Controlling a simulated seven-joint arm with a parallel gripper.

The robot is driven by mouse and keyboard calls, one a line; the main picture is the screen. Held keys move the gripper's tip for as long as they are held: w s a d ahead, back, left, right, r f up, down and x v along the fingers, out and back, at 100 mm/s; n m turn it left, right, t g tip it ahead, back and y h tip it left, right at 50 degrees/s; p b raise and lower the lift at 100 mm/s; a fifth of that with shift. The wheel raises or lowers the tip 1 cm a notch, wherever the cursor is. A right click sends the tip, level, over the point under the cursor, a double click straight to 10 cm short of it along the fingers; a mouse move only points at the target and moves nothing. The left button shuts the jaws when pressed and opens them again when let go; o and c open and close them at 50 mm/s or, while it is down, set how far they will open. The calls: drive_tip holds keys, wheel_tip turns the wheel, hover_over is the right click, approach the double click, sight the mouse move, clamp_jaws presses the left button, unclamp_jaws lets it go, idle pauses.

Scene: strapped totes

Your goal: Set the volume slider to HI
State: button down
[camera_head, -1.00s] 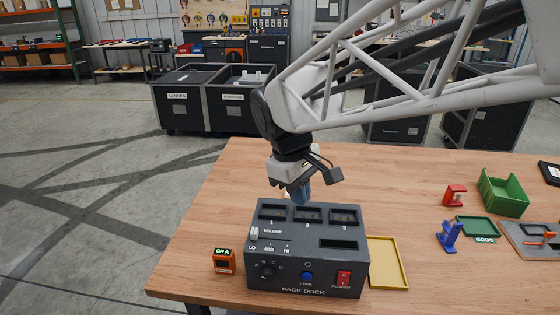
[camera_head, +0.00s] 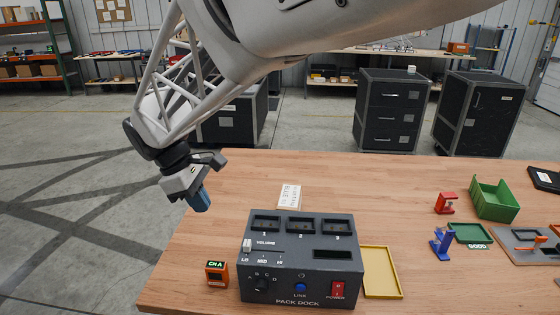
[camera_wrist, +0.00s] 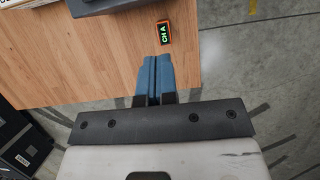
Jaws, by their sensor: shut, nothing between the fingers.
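The grey PACK DOCK box (camera_head: 300,270) stands on the wooden table near its front edge. Its volume slider (camera_head: 247,245) is a small light knob at the left of the top face, at the LO end of the LO, MID, HI scale. My gripper (camera_head: 201,203) hangs in the air to the left of and behind the dock, over the table's left edge, apart from the slider. Its blue fingers are together and empty, as the wrist view also shows (camera_wrist: 154,76). The slider is not visible in the wrist view; only a dark edge of the dock shows at its top.
An orange CH A unit (camera_head: 217,273) stands left of the dock. A yellow tray (camera_head: 381,272) lies to its right, and a white card (camera_head: 289,196) lies behind it. Blue (camera_head: 441,242) and red (camera_head: 445,203) pieces and a green bin (camera_head: 494,199) are farther right.

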sight(247, 246)
drive_tip(key=shift+s+a, duration=0.1)
drive_tip(key=shift+a, duration=0.45)
drive_tip(key=shift+f, duration=0.2)
drive_tip(key=shift+d+f, duration=1.95)
drive_tip(key=shift+f, duration=0.3)
drive_tip(key=shift+d+f, duration=1.95)
drive_tip(key=shift+f, duration=0.3)
